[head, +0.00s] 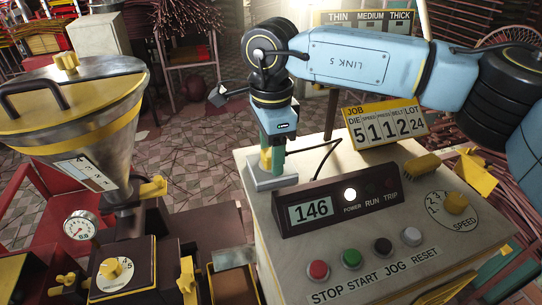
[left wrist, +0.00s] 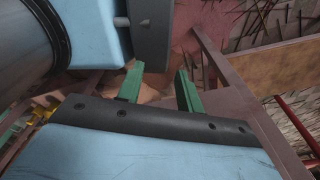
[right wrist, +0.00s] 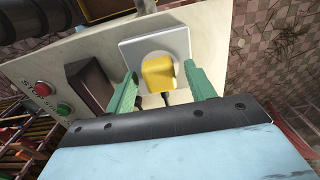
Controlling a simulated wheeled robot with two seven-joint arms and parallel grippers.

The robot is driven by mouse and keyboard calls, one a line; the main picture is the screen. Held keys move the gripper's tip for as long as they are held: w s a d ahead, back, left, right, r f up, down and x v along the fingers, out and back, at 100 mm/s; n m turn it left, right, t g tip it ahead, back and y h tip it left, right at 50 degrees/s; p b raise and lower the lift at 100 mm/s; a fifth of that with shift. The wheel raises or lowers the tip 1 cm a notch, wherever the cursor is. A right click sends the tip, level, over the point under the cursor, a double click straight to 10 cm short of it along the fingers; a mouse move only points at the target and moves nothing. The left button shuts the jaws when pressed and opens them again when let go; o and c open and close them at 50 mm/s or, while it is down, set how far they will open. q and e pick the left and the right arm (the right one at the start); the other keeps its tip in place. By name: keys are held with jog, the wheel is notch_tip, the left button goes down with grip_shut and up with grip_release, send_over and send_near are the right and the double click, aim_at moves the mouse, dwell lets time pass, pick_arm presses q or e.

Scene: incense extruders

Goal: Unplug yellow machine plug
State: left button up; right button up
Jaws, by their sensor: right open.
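The yellow plug (right wrist: 158,73) sits in a pale square socket plate (right wrist: 128,50) on top of the machine's control box. My right gripper (right wrist: 164,88) is open, with one green finger on each side of the plug. In the right wrist view a gap shows on both sides, wider on the right. In the head view my right gripper (head: 274,158) points down over the socket plate (head: 272,182) and mostly hides the plug (head: 264,160). My left gripper (left wrist: 158,88) shows only in the left wrist view, open and empty.
A black display unit (head: 338,204) reading 146, with its POWER lamp lit, stands close to the socket. A black cable (head: 325,155) curves behind it. Push buttons (head: 352,257) line the front. The job sign (head: 384,124) stands behind, and a hopper (head: 82,100) stands at left.

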dwell(0.7)
grip_shut()
dwell(0.3)
jog(key=shift+r, duration=0.1)
jog(key=shift+r+p, duration=1.65)
jog(key=shift+r, duration=1.25)
